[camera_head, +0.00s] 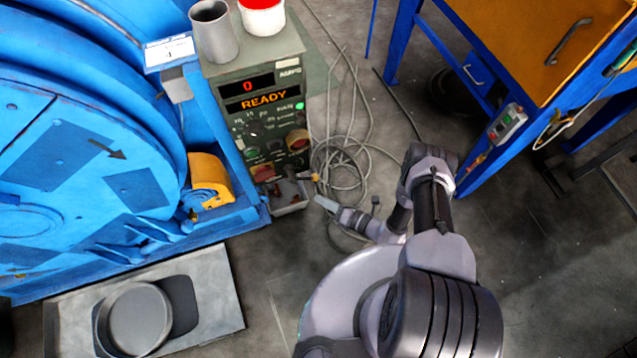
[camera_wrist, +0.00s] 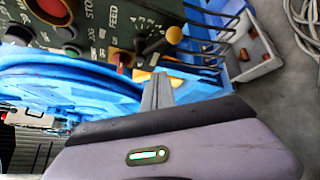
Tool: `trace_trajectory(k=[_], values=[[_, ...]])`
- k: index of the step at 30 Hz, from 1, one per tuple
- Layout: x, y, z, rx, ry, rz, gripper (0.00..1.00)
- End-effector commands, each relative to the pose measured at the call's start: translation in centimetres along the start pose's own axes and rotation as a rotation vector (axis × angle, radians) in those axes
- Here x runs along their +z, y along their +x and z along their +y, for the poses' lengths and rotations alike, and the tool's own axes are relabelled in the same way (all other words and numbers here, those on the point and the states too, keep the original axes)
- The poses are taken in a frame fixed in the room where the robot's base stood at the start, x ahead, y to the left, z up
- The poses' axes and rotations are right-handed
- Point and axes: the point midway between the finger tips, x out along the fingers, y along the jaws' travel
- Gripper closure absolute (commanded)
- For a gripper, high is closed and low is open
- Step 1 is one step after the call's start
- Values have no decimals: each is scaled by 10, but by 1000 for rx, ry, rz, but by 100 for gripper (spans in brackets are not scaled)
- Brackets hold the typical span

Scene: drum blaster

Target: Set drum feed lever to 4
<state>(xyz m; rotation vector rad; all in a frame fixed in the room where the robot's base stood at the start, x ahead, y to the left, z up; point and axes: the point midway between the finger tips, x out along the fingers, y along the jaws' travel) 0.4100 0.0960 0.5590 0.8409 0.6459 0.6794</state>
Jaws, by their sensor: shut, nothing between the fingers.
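The green-grey control panel (camera_head: 262,120) stands beside the blue drum machine, its displays reading "0" and "READY". In the wrist view, a dark lever with a yellow ball knob (camera_wrist: 174,35) sticks out from the panel near the "FEED" lettering (camera_wrist: 112,17). Its scale setting cannot be read. A small yellow knob also shows at the panel's lower right in the head view (camera_head: 315,177). My gripper (camera_head: 322,202) is shut and empty, just below that knob and apart from it. In the wrist view its fingertips (camera_wrist: 158,78) lie below the lever and beside a red knob (camera_wrist: 122,59).
A grey bin (camera_head: 290,205) with small parts sits under the panel. Loose cables (camera_head: 345,150) lie on the floor to the right. A blue bench (camera_head: 480,120) stands at the right. A grey cup (camera_head: 213,30) and a red-topped white pot (camera_head: 262,18) stand on the panel.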

Motion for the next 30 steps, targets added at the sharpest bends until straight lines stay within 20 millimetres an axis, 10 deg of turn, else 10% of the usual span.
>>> trace_trajectory(k=[7, 20, 30], values=[[-25, -2, -23, -55, 157, -115, 100], [-18, 90, -30, -51, 153, -110, 100], [20, 70, -32, -54, 155, -112, 100]])
